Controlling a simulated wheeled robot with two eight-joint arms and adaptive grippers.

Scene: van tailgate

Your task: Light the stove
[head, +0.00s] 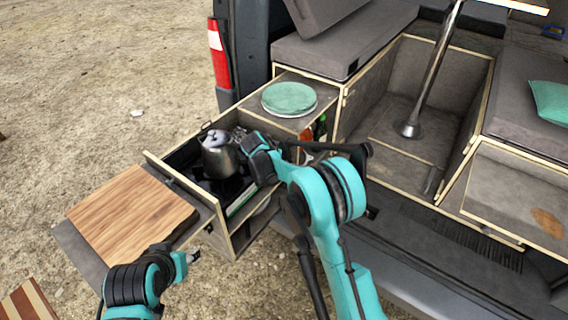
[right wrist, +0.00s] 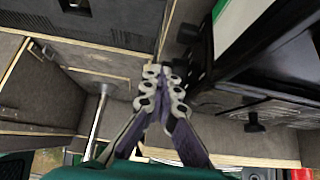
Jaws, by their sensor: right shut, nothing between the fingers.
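The stove (head: 230,187) is a dark unit sunk in the pulled-out drawer, with a metal kettle (head: 218,160) standing on it and hiding part of it. My right gripper (head: 239,136) is beside the kettle over the drawer, with its fingers partly hidden by my arm. In the right wrist view the right gripper (right wrist: 152,72) is shut and empty. The dark stove body (right wrist: 270,75) shows right of its fingers, with a black knob (right wrist: 254,123) apart from them. My left gripper (head: 190,257) is beside the cutting board; its finger opening is too small to judge.
A round green-topped item (head: 289,98) sits on the counter behind the stove. Bottles (head: 320,128) stand below it. The van's floor compartment with a metal table leg (head: 430,75) is to the right.

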